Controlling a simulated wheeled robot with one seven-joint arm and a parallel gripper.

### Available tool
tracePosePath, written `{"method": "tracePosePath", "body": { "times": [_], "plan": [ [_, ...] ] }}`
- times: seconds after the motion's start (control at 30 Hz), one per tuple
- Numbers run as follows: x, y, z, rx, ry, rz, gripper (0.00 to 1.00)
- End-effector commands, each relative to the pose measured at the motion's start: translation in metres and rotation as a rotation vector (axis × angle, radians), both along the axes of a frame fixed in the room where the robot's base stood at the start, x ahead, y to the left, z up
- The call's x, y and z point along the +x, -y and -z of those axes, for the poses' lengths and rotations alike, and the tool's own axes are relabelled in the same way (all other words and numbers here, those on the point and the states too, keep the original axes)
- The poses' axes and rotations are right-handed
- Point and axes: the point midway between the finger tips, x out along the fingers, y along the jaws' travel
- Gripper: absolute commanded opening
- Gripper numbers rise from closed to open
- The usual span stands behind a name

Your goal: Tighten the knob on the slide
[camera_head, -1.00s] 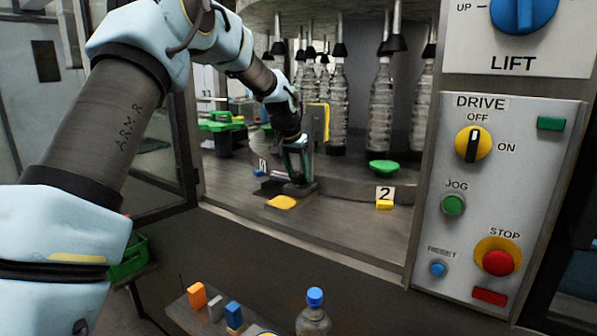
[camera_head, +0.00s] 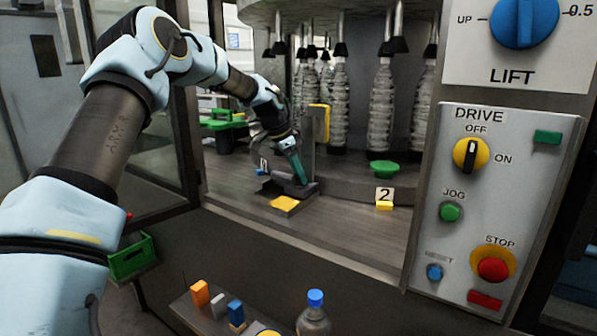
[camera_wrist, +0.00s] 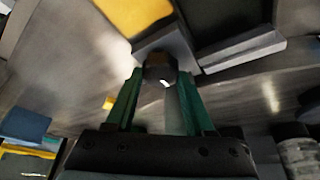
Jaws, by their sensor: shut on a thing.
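My gripper (camera_head: 298,175) reaches down to the metal slide (camera_head: 306,190) on the machine deck, with its green fingers tilted. In the wrist view the two green fingers of my gripper (camera_wrist: 161,76) are on either side of a dark knob (camera_wrist: 158,66), shut on it. The knob stands at the edge of the grey slide block (camera_wrist: 178,45). In the head view the knob is hidden by the fingers. A yellow plate (camera_head: 285,204) lies at the near side of the slide, and it also shows in the wrist view (camera_wrist: 135,14).
An upright post with a yellow edge (camera_head: 325,122) stands just behind my gripper. Bottles (camera_head: 381,110) hang in the carousel behind it. The control panel (camera_head: 470,250) stands at the right.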

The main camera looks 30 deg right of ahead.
Motion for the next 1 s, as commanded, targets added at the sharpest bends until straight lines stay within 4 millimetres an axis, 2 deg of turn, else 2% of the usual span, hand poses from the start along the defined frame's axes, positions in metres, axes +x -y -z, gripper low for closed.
{"method": "tracePosePath", "body": {
  "times": [0.57, 0.6, 0.87, 1.0],
  "plan": [
    [0.0009, 0.0004, -0.0011, -0.002, 0.003, 0.037, 0.0],
    [0.0009, 0.0004, -0.0011, -0.002, 0.003, 0.037, 0.55],
    [0.0005, 0.0002, -0.0004, 0.0, 0.002, 0.037, 0.84],
    [0.0003, 0.0002, -0.0002, 0.0, 0.001, 0.036, 0.84]
  ]
}}
